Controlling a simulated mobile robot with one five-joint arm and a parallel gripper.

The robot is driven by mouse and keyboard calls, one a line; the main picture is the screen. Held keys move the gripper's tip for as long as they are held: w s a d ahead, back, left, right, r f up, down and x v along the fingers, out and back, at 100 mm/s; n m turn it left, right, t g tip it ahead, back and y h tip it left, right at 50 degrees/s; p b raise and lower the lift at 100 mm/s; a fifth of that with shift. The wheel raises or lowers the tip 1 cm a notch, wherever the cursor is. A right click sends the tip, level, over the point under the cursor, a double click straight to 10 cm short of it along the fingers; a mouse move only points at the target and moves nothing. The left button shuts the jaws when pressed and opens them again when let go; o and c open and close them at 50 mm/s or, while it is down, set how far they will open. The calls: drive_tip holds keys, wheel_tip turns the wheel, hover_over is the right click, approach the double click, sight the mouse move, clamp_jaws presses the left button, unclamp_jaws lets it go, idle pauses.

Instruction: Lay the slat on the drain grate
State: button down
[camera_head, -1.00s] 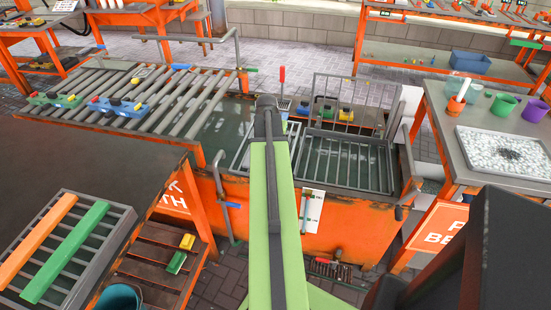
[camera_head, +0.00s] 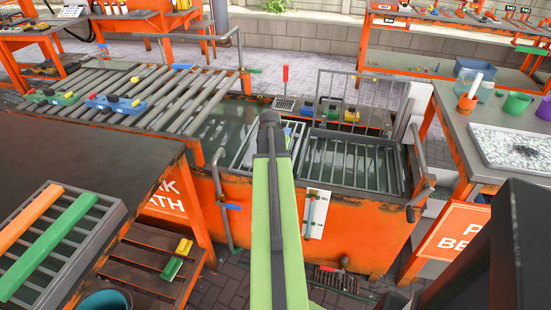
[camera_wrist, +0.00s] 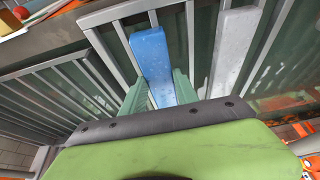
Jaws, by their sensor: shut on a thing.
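My gripper (camera_wrist: 159,90) is shut on a blue slat (camera_wrist: 152,58), its green fingers on either side. In the head view my arm hides most of the gripper, and only a small blue patch (camera_head: 287,132) shows beside it. Below the slat in the wrist view are grey bars (camera_wrist: 190,40), and a pale grey slat (camera_wrist: 233,45) lies to the right. A grey barred grate (camera_head: 103,212) on the left table bears an orange slat (camera_head: 27,217) and a green slat (camera_head: 48,246). I cannot tell whether the held slat touches the bars.
An orange tank (camera_head: 265,205) with liquid stands ahead, holding barred baskets (camera_head: 350,160). A roller rack (camera_head: 160,100) with colored blocks is at left. A right table (camera_head: 455,115) bears cups and a pebble tray (camera_head: 510,147). The dark left tabletop (camera_head: 90,160) is largely clear.

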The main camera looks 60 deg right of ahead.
drive_tip(key=c, duration=0.9)
unclamp_jaws()
drive_tip(key=shift+f, duration=0.1)
drive_tip(key=p+v, duration=1.1)
drive_tip(key=v, duration=0.1)
drive_tip(key=shift+r+p, duration=0.25)
drive_tip(key=shift+p, duration=0.05)
